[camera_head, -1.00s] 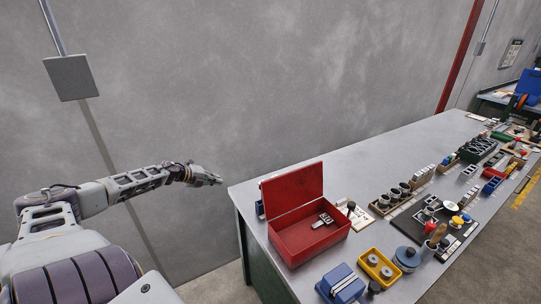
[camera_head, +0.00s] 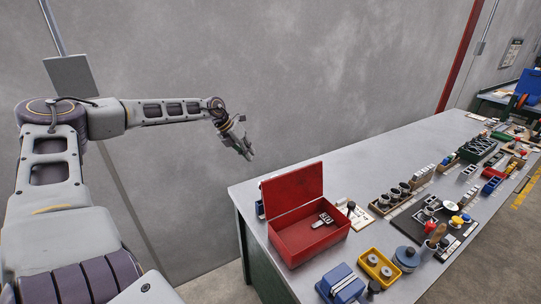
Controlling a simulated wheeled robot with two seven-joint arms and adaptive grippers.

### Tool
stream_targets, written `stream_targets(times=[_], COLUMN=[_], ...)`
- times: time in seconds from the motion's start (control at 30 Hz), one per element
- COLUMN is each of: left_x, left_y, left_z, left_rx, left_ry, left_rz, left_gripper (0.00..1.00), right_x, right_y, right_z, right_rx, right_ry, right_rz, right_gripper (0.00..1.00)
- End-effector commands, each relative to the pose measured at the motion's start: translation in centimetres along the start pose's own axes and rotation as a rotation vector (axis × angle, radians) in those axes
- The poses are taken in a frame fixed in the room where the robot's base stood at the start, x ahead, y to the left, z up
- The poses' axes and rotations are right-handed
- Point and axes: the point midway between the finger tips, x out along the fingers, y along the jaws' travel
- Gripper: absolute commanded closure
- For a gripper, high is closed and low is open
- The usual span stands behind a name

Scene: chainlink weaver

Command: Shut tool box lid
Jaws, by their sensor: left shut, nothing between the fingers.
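The red tool box (camera_head: 308,246) stands near the left end of the grey workbench (camera_head: 360,160). Its lid (camera_head: 292,190) is open and stands upright along the back side of the box. A small dark and silver metal piece lies inside the box (camera_head: 322,220). My left gripper (camera_head: 250,154) is shut and empty. It is in the air above and to the left of the lid, pointing down to the right, apart from it. My right gripper is not in view.
A blue box (camera_head: 342,284), a yellow tray (camera_head: 379,267) and a blue-grey round container (camera_head: 406,259) stand right of the tool box near the front. Several small parts and racks fill the bench further right. A grey wall (camera_head: 290,70) runs behind the bench.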

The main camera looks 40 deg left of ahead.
Motion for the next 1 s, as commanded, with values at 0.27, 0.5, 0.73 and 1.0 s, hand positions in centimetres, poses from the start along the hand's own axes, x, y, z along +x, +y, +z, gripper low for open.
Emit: stream_targets(times=[0.27,0.5,0.73,1.0], left_x=[-0.9,-1.4,-1.9,-2.2], left_y=[-5.3,-9.1,-12.1,-13.8], left_z=[-0.9,-2.3,-3.7,-4.7], left_rx=[0.216,0.393,0.551,0.65], left_ry=[0.134,0.248,0.351,0.416], left_rz=[0.129,0.255,0.383,0.471], left_gripper=[1.0,1.0,1.0,1.0], right_x=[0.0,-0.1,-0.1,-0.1], right_y=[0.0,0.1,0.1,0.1], right_z=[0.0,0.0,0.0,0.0], right_rx=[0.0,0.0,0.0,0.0], right_ry=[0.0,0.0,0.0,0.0], right_rz=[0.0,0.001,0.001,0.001], right_gripper=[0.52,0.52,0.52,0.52])
